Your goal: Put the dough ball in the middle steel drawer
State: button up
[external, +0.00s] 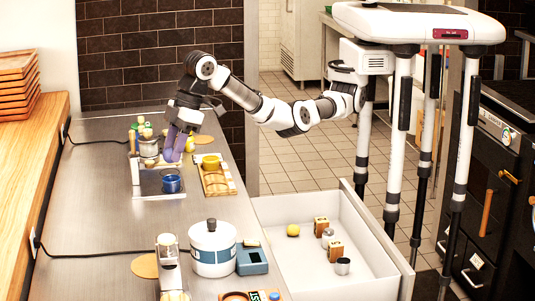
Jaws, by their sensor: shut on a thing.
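My gripper (176,148), with purple fingers, is low over the far part of the steel counter (110,235). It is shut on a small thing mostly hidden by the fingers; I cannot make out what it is. I cannot pick out the dough ball with certainty. An open drawer (373,238) sticks out from the counter's right side. In it lie a yellow round thing (293,230), small brown blocks (335,251) and small metal cylinders (343,266).
Close to my gripper are a blue cup (171,184), a wooden tray (216,187) with a yellow bowl (211,162), and small bottles. A white lidded pot (212,248) and a teal scale (252,262) stand beside the drawer. The drawer's near part is bare.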

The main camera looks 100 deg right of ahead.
jog(key=shift+s+a+r, duration=0.25)
jog(key=shift+r, duration=0.05)
jog(key=s+a+m+h, duration=0.1)
jog(key=s+a+m, duration=0.25)
jog(key=s, duration=0.25)
jog(key=m+g+h, duration=0.3)
jog(key=m+h, duration=0.2)
jog(key=m, duration=1.2)
send_over(313, 277)
jog(key=a, duration=0.1)
jog(key=shift+n, duration=0.25)
jog(key=f, duration=1.6)
jog(key=f+p, duration=0.1)
jog(key=f, duration=1.5)
jog(key=shift+s+a+f, duration=0.2)
jog(key=shift+f, duration=0.05)
jog(key=shift+f+p, duration=0.3)
jog(key=shift+f, duration=2.3)
